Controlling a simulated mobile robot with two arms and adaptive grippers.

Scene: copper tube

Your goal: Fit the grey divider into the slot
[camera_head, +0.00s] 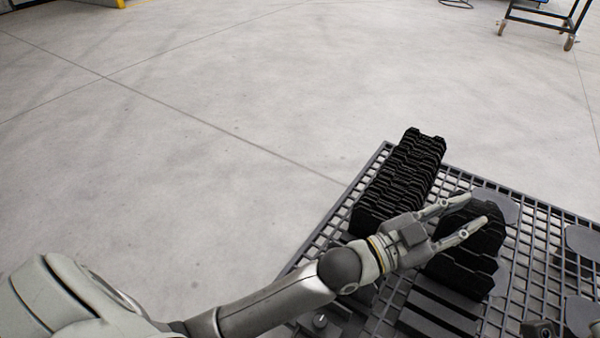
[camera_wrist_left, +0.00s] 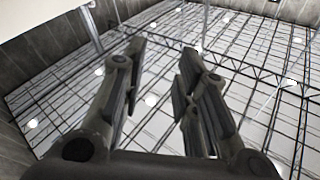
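My left gripper (camera_head: 478,210) reaches over the right-hand black ribbed block row (camera_head: 468,262) in the head view, fingers pointing right. Its two fingers are spread apart. In the left wrist view the gripper (camera_wrist_left: 158,70) is also open, with nothing between the fingers and only the ceiling behind. A flat grey rounded plate (camera_head: 497,205), perhaps the grey divider, lies just beyond the fingertips; I cannot tell whether they touch. Similar grey plates lie at the right edge (camera_head: 583,242) and lower right (camera_head: 580,314). The slot cannot be made out. My right gripper is out of view.
A longer black ribbed row (camera_head: 402,180) stands left of the gripper on the grey grid table (camera_head: 345,205). Grey bars (camera_head: 432,312) lie at the front. A small dark object (camera_head: 540,328) sits at the bottom right. Beyond is open floor and a wheeled cart (camera_head: 540,20).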

